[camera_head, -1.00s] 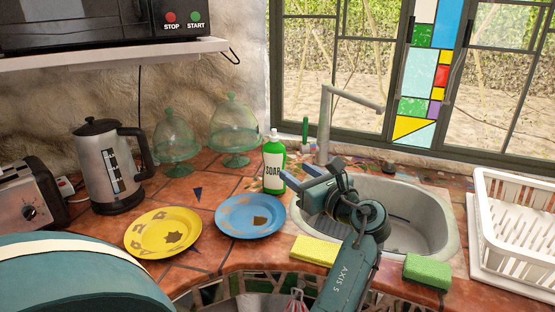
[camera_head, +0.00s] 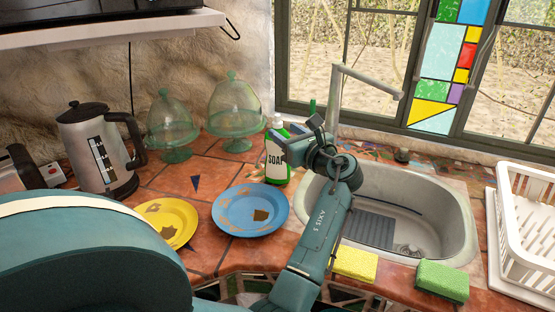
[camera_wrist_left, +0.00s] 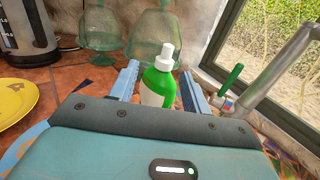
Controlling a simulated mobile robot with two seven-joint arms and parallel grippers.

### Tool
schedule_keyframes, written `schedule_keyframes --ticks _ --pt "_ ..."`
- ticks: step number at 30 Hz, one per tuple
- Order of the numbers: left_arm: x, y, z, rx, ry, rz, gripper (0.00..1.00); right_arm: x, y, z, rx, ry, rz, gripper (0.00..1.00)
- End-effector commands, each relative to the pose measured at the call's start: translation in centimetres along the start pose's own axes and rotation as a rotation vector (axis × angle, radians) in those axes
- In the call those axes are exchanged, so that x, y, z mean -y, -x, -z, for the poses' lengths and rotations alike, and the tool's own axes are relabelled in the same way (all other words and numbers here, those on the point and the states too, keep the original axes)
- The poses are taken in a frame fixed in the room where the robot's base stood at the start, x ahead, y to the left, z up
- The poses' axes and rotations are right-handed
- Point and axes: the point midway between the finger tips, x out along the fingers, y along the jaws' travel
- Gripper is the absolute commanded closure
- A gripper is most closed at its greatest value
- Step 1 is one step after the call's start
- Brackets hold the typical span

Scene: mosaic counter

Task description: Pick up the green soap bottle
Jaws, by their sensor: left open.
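The green soap bottle (camera_head: 277,155) stands upright on the tiled counter, left of the sink, with a white pump cap and a white SOAP label. In the left wrist view the bottle (camera_wrist_left: 160,80) shows between the two blue fingers of my left gripper (camera_wrist_left: 158,86). The fingers are apart, one on each side of it, and I cannot tell whether either touches it. In the head view my left gripper (camera_head: 302,140) is at the bottle's right side and hides part of it. My right gripper is not in view.
A blue plate (camera_head: 233,222) and a yellow plate (camera_head: 177,232) lie in front. Glass domes (camera_head: 236,105) and a kettle (camera_head: 98,150) stand left. The sink (camera_head: 440,215), faucet (camera_head: 335,95), sponges (camera_head: 443,279) and white dish rack (camera_head: 530,225) are right.

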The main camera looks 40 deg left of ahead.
Motion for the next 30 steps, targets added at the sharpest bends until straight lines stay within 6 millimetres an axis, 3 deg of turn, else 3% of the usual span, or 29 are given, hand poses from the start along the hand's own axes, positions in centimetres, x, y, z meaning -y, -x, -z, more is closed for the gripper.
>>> schedule_keyframes --ticks 12,21,30 --pt "0.5 -5.0 -0.4 -0.001 -0.001 -0.002 0.52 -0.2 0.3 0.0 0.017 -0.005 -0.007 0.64" --pt "0.6 -5.4 -0.3 -0.001 0.001 0.000 0.52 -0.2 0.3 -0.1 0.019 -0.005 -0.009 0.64" --pt "0.6 -5.3 -0.3 -0.001 0.000 0.000 0.77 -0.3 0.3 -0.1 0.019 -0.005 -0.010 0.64"
